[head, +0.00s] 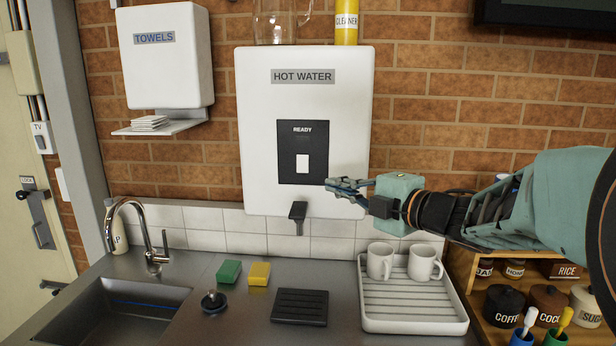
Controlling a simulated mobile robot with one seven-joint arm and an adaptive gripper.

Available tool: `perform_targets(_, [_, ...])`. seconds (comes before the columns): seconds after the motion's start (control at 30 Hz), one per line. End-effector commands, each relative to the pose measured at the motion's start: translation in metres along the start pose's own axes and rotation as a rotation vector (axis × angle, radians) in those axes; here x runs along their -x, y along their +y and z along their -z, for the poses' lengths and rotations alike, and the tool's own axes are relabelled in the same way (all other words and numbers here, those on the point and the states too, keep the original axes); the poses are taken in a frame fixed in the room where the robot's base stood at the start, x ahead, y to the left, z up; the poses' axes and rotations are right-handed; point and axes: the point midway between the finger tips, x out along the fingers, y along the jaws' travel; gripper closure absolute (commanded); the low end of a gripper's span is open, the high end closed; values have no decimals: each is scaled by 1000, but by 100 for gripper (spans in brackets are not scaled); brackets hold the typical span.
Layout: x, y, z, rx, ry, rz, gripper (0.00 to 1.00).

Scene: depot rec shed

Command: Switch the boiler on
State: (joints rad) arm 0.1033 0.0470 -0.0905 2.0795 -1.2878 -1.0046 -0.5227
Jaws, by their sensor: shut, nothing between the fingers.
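The boiler (254,130) is a white wall unit labelled HOT WATER. Its black panel (303,178) reads READY and holds a white rocker switch (302,163); I cannot tell which way the rocker is set. A dark spout (298,212) sticks out below. My gripper (334,185) is shut and empty, pointing left, at the right edge of the panel, a little right of and below the switch. The picture does not show whether the fingertips touch the boiler. The switch is not covered.
A glass jug (282,22) and a yellow cleaner can (346,20) stand on the boiler. Below are a black drip tray (300,307), sponges (258,274) and a white rack (412,316) with two mugs (381,261). A sink (115,308) is at left, shelves (462,285) at right.

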Motion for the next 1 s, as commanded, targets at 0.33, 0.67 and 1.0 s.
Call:
perform_targets(0.33, [-2, 0, 0, 0, 0, 0, 100])
perform_targets(0.67, [-50, 0, 1, -2, 4, 2, 100])
perform_targets(1.0, [-111, 1, -11, -2, -2, 2, 100])
